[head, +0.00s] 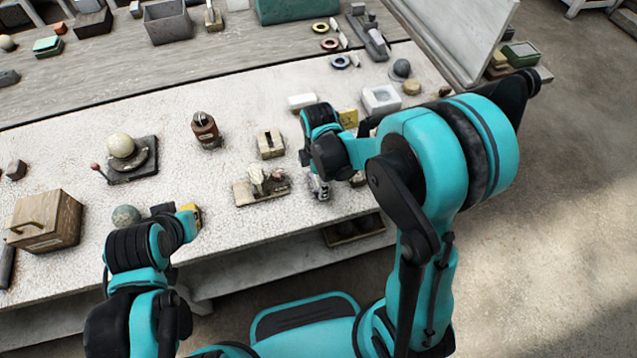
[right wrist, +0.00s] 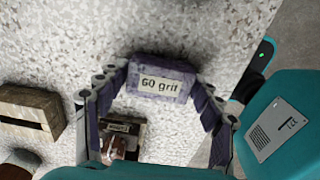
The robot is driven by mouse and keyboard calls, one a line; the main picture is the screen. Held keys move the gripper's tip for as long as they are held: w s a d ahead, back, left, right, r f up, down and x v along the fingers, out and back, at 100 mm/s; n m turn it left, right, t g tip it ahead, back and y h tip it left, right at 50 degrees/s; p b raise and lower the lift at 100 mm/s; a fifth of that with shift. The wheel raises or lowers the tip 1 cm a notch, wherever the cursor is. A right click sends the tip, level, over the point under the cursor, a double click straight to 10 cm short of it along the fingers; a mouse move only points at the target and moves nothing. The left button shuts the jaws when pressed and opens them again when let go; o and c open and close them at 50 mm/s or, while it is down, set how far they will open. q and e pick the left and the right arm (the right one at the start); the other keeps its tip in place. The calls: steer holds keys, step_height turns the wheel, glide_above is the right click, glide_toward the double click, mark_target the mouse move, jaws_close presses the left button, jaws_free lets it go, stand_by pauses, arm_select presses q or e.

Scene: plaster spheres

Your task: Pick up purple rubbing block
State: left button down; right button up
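The purple rubbing block (right wrist: 162,78) with a white "60 grit" label shows in the right wrist view. It lies at the far end of my right gripper, between the tips of its two fingers. My right gripper (right wrist: 163,82) has its fingers wide apart, one on each side of the block. Any gap to the block is too small to make out. In the head view, my right gripper (head: 318,186) is low over the bench near its front edge, and the block is hidden there. My left gripper (head: 178,215) is partly hidden by its arm at the bench's front left.
The speckled bench (head: 90,150) carries plaster pieces on a board (head: 262,187), a slotted wooden block (head: 270,144) and a brown bottle-like weight (head: 205,130) left of my right gripper. A wooden box (head: 45,220) stands at far left. A large panel (head: 465,35) rises at right.

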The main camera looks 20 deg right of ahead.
steer(key=c, duration=0.7)
steer(key=shift+o, duration=0.2)
steer(key=shift+r+p, duration=0.3)
steer(key=shift+r, duration=0.25)
step_height(320, 180, up, 3)
steer(key=shift+p, duration=0.7)
steer(key=s+d+r+p, duration=0.3)
steer(key=s+d+r, duration=0.4)
steer(key=d, duration=0.1)
steer(key=shift+s+d+p, duration=0.3)
steer(key=shift+s+d, duration=0.05)
steer(key=shift+s, duration=0.05)
steer(key=o, duration=0.7)
steer(key=c, duration=0.6)
